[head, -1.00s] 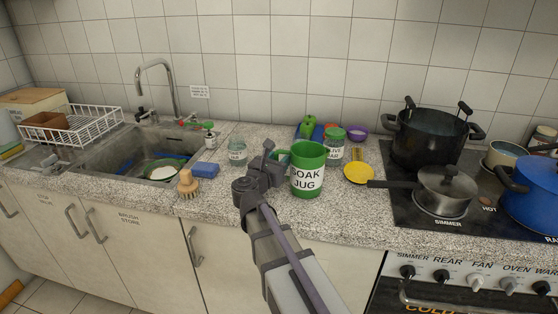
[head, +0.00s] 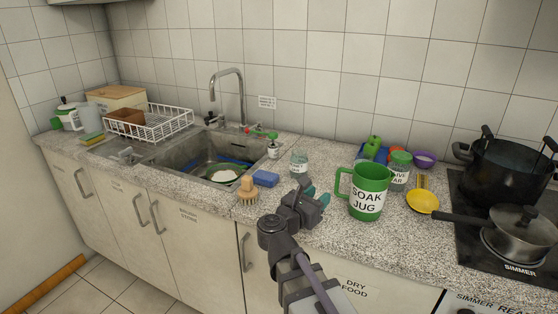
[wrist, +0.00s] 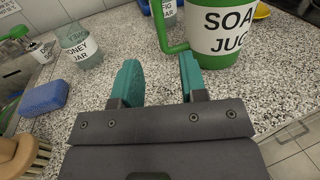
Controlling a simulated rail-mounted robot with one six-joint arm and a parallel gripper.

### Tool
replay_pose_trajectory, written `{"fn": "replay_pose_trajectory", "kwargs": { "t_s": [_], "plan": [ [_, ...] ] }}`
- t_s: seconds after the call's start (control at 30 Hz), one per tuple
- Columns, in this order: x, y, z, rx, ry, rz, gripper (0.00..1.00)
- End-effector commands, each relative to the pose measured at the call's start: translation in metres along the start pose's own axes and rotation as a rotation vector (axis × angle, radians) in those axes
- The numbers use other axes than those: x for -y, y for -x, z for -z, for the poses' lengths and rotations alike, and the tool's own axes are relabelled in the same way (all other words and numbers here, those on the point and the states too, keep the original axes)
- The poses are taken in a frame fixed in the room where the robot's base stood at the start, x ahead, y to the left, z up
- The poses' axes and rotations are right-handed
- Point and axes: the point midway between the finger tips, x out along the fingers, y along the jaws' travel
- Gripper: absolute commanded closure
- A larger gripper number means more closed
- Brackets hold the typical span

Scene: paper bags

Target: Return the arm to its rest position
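My gripper (head: 316,193) is over the front part of the granite counter, between the wooden brush and the green soak jug. In the wrist view its two teal fingers (wrist: 160,80) stand apart with only bare counter between them, so it is open and empty. The green soak jug (head: 368,196) stands upright just right of the fingers, its handle towards them. The jug also shows close up in the wrist view (wrist: 222,38). From the head view I cannot tell whether the fingers touch the jug.
A blue sponge (head: 265,178), a wooden brush (head: 247,190) and a glass jar (head: 299,163) stand left of my gripper. The sink (head: 190,155) and white dish rack (head: 160,124) lie further left. A yellow ladle (head: 422,201) and the hob with pots (head: 515,232) are at right.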

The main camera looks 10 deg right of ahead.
Motion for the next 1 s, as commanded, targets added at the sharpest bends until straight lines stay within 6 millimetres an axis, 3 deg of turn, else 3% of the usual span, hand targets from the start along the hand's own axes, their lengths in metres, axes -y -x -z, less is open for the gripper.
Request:
{"fn": "replay_pose_trajectory", "kwargs": {
  "t_s": [0.07,0.17,0.27,0.3,0.4,0.47,0.57,0.6,0.63,0.7,0.8,0.87,1.0],
  "plan": [
    [-0.010,0.000,-0.001,0.005,0.077,-0.055,0.61],
    [-0.050,0.008,-0.012,0.115,0.309,-0.282,0.61],
    [-0.105,0.042,-0.022,0.375,0.698,-0.605,0.61],
    [-0.124,0.061,-0.022,0.506,0.880,-0.738,0.61],
    [-0.148,0.112,-0.002,0.847,1.344,-1.048,0.61],
    [-0.144,0.138,0.021,1.047,1.612,-1.234,0.61],
    [-0.106,0.162,0.061,1.327,2.001,-1.563,0.61],
    [-0.084,0.166,0.074,1.411,2.125,-1.707,0.61],
    [-0.064,0.167,0.081,-1.396,-2.108,1.743,0.61],
    [-0.017,0.163,0.087,-1.205,-1.867,1.675,0.61],
    [0.041,0.152,0.078,-0.971,-1.655,1.652,0.61],
    [0.060,0.142,0.064,-0.871,-1.636,1.651,0.61],
    [0.067,0.132,0.053,-0.847,-1.663,1.661,0.61]
  ]
}}
